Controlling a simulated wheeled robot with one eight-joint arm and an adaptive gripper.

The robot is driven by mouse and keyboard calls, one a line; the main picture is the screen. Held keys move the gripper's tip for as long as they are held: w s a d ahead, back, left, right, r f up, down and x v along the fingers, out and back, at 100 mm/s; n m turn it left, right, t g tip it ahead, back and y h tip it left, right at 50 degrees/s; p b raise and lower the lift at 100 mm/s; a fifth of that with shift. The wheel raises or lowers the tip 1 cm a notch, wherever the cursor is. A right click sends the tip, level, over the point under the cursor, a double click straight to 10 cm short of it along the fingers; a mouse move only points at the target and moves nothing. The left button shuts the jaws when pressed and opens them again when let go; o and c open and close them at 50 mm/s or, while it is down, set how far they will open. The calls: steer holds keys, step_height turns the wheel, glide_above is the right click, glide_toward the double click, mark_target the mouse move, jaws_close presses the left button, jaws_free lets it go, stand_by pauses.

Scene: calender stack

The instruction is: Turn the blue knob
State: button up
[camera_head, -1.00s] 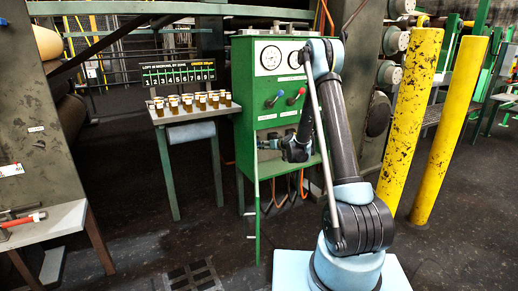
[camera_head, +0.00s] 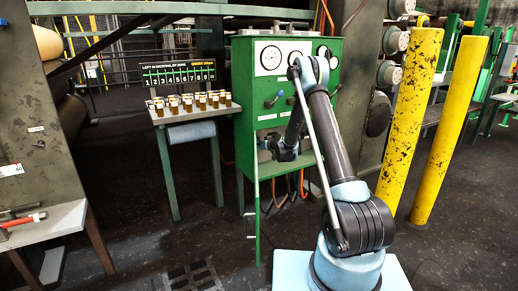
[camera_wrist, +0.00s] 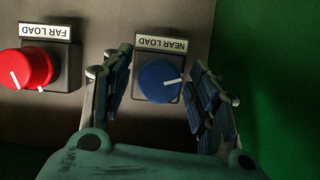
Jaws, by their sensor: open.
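The blue knob (camera_wrist: 158,81) is round with a white pointer line and sits on a dark square base under an upside-down "NEAR LOAD" label (camera_wrist: 161,42), seen in the wrist view. The pointer line points to the right and slightly up in that view. My gripper (camera_wrist: 157,66) is open, with one finger on each side of the knob. Gaps show between the fingers and the knob. In the head view my gripper (camera_head: 284,153) is at the lower front of the green cabinet (camera_head: 245,150), and I cannot make out the knob there.
A red knob (camera_wrist: 28,68) labelled "FAR LOAD" is left of the blue one. The cabinet front bears gauges (camera_head: 271,57) and a blue handle (camera_head: 273,100). A shelf (camera_head: 190,115) with several small jars stands left; yellow posts (camera_head: 409,115) stand right.

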steer(key=c, duration=1.1)
steer(key=shift+o, duration=0.2)
steer(key=shift+d, duration=0.1)
steer(key=m+y, duration=0.1)
steer(key=m, duration=0.1)
steer(key=m+g+y, duration=0.1)
steer(key=m, duration=0.1)
steer(key=shift+w+d+y, duration=0.1)
steer(key=shift+w+y, duration=0.05)
steer(key=shift+y, duration=0.25)
steer(key=m+y, duration=0.2)
steer(key=m, duration=0.2)
steer(key=shift+g, duration=0.3)
steer(key=shift+m, duration=0.3)
steer(key=o, duration=1)
steer(key=shift+f, duration=0.1)
steer(key=shift+o, duration=0.3)
